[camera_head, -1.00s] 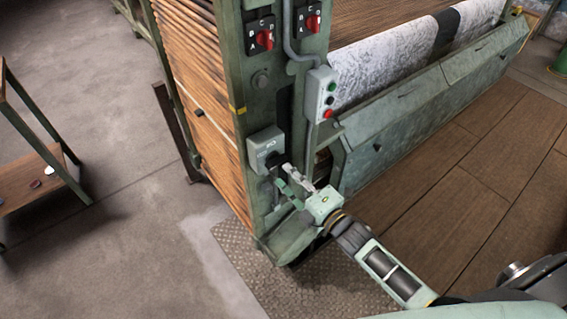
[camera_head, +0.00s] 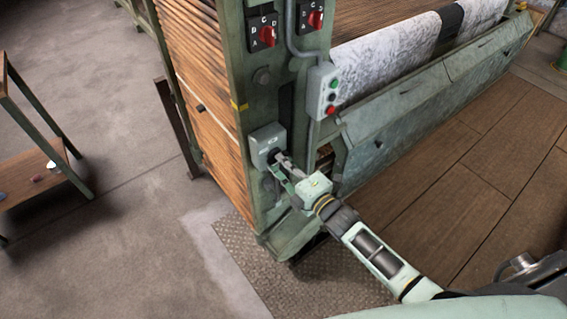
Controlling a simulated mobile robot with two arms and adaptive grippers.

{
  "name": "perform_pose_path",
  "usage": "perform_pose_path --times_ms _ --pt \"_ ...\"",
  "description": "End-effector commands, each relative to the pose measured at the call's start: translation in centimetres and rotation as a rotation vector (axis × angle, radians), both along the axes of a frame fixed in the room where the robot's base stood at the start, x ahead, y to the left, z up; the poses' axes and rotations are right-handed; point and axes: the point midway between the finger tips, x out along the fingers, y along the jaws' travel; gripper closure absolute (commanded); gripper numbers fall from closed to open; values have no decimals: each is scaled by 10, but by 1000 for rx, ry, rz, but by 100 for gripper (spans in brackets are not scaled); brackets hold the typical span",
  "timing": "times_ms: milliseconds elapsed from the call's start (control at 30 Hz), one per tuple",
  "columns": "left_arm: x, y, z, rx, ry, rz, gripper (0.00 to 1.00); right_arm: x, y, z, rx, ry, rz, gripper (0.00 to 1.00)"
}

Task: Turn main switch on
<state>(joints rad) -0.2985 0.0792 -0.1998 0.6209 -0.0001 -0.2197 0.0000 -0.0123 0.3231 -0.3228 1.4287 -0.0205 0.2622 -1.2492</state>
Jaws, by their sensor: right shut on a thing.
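The main switch (camera_head: 263,141) is a grey box with a dark rotary handle, mounted low on the green machine post. My right gripper (camera_head: 277,164) is at the front of the switch box, its fingers closed around the dark handle. The fingers and the gripper body hide most of the handle, so its angle cannot be read. My right arm comes in from the lower right. My left gripper is not in view.
Two red rotary selectors (camera_head: 267,35) (camera_head: 316,19) and a push-button box (camera_head: 322,92) sit higher on the post (camera_head: 236,60). A shelf cart (camera_head: 70,190) stands at the left. Wooden floor (camera_head: 470,190) at the right is clear.

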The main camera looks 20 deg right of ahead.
Motion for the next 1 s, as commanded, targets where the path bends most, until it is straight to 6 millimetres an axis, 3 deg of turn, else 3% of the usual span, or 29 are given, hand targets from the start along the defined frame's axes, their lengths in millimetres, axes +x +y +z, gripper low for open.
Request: perform_pose_path --times_ms 467,1000 --pt "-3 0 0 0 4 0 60 0 0 0 39 15 0 100" --pt "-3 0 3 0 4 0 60 0 0 -1 432 160 0 100"
